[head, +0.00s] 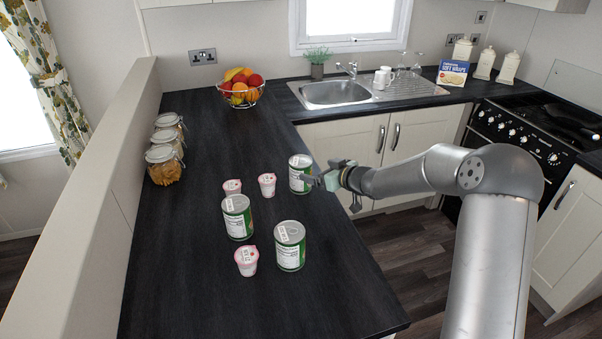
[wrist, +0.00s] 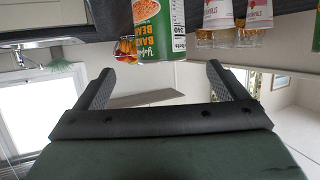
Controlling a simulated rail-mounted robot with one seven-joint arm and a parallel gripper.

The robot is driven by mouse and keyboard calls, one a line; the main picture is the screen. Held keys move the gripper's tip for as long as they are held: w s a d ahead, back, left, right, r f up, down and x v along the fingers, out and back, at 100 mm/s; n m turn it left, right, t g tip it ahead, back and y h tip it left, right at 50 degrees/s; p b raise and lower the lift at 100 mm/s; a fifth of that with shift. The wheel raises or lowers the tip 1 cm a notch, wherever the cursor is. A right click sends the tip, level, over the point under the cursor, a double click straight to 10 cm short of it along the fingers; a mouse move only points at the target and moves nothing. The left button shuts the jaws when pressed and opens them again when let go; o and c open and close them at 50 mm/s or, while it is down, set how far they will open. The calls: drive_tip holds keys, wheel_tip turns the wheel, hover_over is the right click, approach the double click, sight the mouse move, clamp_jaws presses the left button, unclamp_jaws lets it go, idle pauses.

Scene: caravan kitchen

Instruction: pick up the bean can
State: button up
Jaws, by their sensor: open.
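Three green-labelled cans stand upright on the dark counter in the head view: one at the back right (head: 299,176), one at the left (head: 237,218) and one at the front (head: 290,246). In the wrist view the nearest can (wrist: 155,30) appears upside down, its label reading baked beans. My gripper (head: 318,181) is open and empty, close to the right side of the back-right can in the head view. In the wrist view, the can lies beyond the open fingertips (wrist: 158,75), roughly between them sideways. The other two labels cannot be read in the head view.
Pink-lidded pots stand among the cans, at left (head: 232,188), middle (head: 267,184) and front (head: 246,260). A fruit bowl (head: 241,101) is at the back, and jars (head: 163,165) line the left wall. The counter's right edge lies beneath my arm. The counter's front is clear.

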sight(309, 167)
drive_tip(key=x, duration=0.4)
drive_tip(key=shift+w+a+p, duration=0.2)
drive_tip(key=shift+p, duration=0.2)
drive_tip(key=shift+f+p+x, duration=0.15)
drive_tip(key=shift+p+x, duration=0.35)
drive_tip(key=shift+x, duration=0.95)
drive_tip(key=shift+f+p+x, duration=0.15)
drive_tip(key=shift+p+x, duration=0.35)
drive_tip(key=shift+x, duration=0.95)
drive_tip(key=shift+s+r, duration=0.1)
drive_tip(key=shift+s, duration=0.05)
drive_tip(key=c, duration=1.4)
drive_tip(key=shift+r, duration=0.1)
